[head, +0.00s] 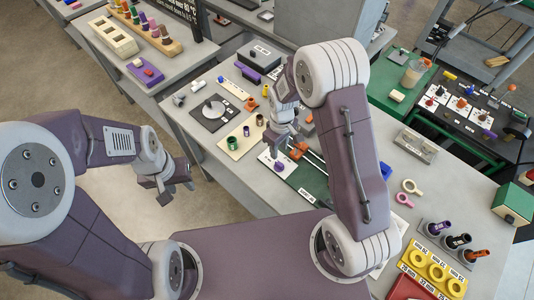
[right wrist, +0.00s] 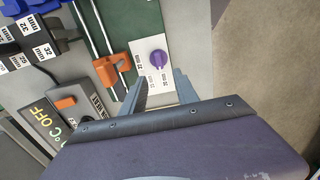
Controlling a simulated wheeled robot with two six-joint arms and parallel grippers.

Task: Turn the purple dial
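In the right wrist view, my right gripper (right wrist: 158,88) is open and empty. Its fingers point toward the dial, one on each side of the plate, with the dial just beyond the tips. I cannot tell the height gap. My left gripper (head: 174,191) is open and empty, out over the floor left of the table.
An orange clamp (right wrist: 112,72) on metal rods stands close left of the dial plate. A heater block with an orange switch (right wrist: 66,102) is further left. Yellow ring holders (head: 432,268) and coloured cylinders (head: 459,241) are at the table's right.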

